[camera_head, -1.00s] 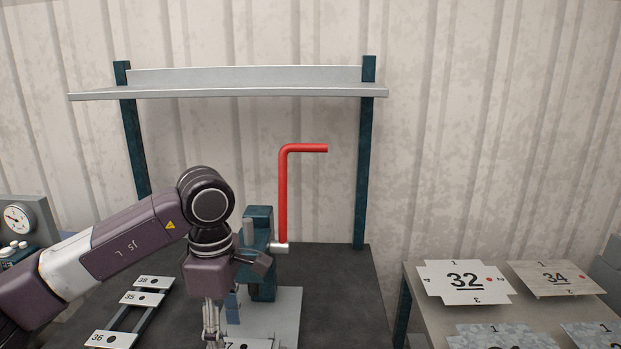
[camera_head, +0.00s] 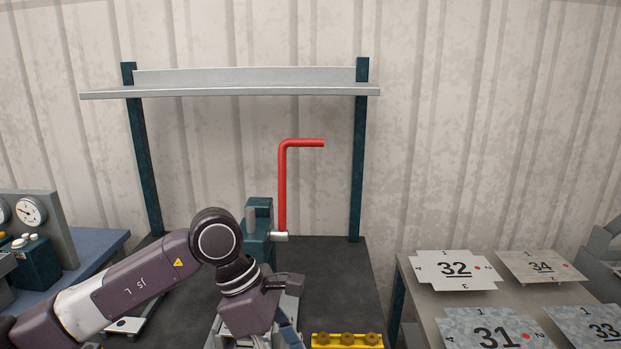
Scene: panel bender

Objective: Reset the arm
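The red lever arm (camera_head: 283,190) stands upright on the teal bender (camera_head: 258,222), with its bent top end pointing right. A grey pivot joins its foot to the bender. My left arm comes in from the left and bends down in front of the bender. My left gripper is at the bottom edge of the view, mostly cut off, so its fingers do not show. It is below and in front of the lever, apart from it. My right gripper is not in view.
A yellow block (camera_head: 347,340) with brown knobs lies at the bottom centre. A side table at right holds numbered sheets, such as sheet 32 (camera_head: 456,270). A shelf (camera_head: 230,91) spans above the bench. A gauge panel (camera_head: 30,213) stands at far left.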

